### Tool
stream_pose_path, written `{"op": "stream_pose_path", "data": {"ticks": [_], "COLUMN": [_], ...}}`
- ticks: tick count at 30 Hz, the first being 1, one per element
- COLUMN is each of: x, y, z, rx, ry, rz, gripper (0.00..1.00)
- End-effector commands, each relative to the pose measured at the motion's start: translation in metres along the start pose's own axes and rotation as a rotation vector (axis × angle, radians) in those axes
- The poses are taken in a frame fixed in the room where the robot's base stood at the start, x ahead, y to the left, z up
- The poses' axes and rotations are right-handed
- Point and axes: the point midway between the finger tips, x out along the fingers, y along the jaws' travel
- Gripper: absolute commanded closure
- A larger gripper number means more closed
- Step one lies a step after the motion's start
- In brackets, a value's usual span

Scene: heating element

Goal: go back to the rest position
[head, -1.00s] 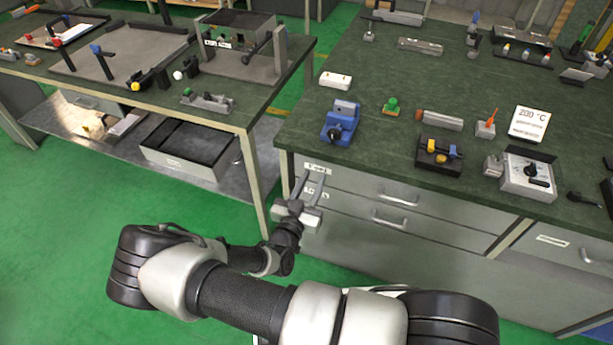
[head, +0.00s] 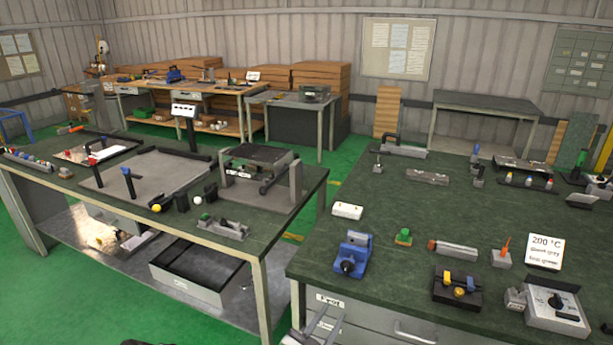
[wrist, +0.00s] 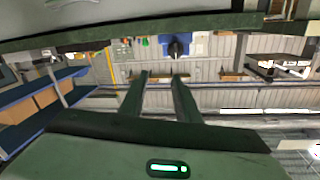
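My gripper (head: 313,322) shows only in part at the bottom edge of the head view, in front of the drawers of the right workbench (head: 400,215). The rest of my arm is almost all below the frame. In the wrist view my gripper (wrist: 160,76) has its two dark fingers apart, with nothing held between them. The wrist view looks past the fingers into the room, which appears at an odd angle.
A left workbench (head: 262,262) stands across a gap. Green floor (head: 60,305) is open at the lower left.

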Motion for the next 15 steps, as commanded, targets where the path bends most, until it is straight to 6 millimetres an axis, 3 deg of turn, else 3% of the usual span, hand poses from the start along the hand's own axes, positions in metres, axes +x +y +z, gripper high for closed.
{"op": "stream_pose_path", "data": {"ticks": [7,15], "x": [0.004,-0.026], "y": [0.050,0.098], "z": [-0.087,-0.165], "rx": [0.883,1.831], "ry": [0.124,0.547], "rz": [0.481,0.958], "gripper": [0.70,0.70]}}
